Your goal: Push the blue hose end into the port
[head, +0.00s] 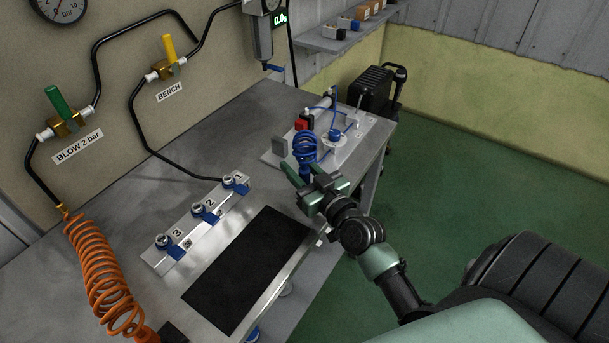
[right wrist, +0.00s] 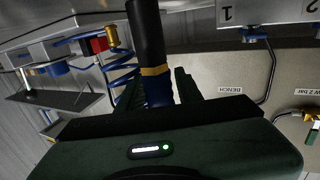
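The blue coiled hose (head: 305,147) stands at the back right of the bench, and its lower end (head: 304,171) shows between my right gripper's fingers. In the right wrist view the hose end is a dark tube with a yellow band and a blue sleeve (right wrist: 157,92). My right gripper (head: 305,173) has its fingers spread on either side of it, with a gap visible on at least one side. Three ports with blue collars, port 1 (head: 236,181), port 2 (head: 205,209) and port 3 (head: 168,242), stand on a metal strip. My left gripper is not in view.
A black mat (head: 246,268) lies in front of the port strip. An orange coiled hose (head: 103,278) hangs at the left. A plate with a red block (head: 302,124) and blue tubing is at the back right. Green (head: 55,100) and yellow (head: 169,48) valve handles are on the wall.

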